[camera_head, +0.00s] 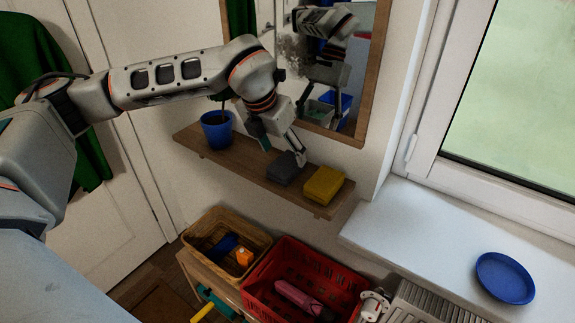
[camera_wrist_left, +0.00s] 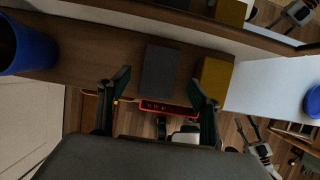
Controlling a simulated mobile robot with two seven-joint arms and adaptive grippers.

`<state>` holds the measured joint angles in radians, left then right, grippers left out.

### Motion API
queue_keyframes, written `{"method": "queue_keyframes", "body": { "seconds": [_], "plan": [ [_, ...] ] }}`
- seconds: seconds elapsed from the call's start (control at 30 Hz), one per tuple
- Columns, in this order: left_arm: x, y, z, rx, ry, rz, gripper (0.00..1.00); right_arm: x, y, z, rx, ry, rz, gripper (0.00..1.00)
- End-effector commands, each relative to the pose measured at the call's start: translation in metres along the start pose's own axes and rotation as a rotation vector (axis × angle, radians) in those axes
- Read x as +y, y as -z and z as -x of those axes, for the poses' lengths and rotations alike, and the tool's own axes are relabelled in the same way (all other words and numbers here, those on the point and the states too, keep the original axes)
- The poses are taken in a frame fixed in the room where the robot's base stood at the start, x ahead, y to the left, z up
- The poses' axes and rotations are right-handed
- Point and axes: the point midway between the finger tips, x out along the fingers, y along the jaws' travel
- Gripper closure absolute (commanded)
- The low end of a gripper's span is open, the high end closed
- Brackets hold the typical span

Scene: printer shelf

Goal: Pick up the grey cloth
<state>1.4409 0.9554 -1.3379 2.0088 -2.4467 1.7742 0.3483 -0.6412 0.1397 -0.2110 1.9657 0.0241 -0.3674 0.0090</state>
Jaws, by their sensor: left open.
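The grey cloth (camera_head: 285,168) is a folded block lying on the wooden wall shelf, left of a yellow block-shaped cloth (camera_head: 323,185). In the left wrist view the grey cloth (camera_wrist_left: 159,70) shows between my fingertips, with the yellow one (camera_wrist_left: 214,80) to its right. My left gripper (camera_head: 283,150) is open and empty, its fingers at the grey cloth; whether they touch it I cannot tell. Its two fingertips show apart in the left wrist view (camera_wrist_left: 160,84). What seems to be my right gripper (camera_head: 373,304) shows at the bottom of the head view, its jaws unclear.
A blue cup (camera_head: 217,129) stands on the shelf (camera_head: 245,165), left of my gripper. A framed mirror (camera_head: 362,95) hangs close behind. Below are a wicker basket (camera_head: 208,222) and a red crate (camera_head: 312,262). A blue plate (camera_head: 505,278) lies on the windowsill.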

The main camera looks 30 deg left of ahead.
Motion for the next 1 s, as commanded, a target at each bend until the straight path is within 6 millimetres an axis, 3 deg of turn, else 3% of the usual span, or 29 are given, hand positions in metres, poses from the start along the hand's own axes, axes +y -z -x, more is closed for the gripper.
{"method": "queue_keyframes", "body": {
  "seconds": [0.13, 0.4, 1.0],
  "plan": [
    [0.0, 0.003, -0.018, 0.005, 0.001, 0.0, 0.36, -0.004, -0.007, 0.007, -0.018, 0.006, -0.003, 0.6],
    [0.0, 0.003, -0.05, 0.002, 0.002, -0.001, 0.36, -0.002, 0.0, 0.007, -0.013, 0.005, -0.001, 0.6],
    [0.0, 0.004, -0.054, 0.0, 0.002, -0.001, 0.36, -0.002, 0.002, 0.005, -0.007, 0.003, -0.001, 0.6]
  ]
}}
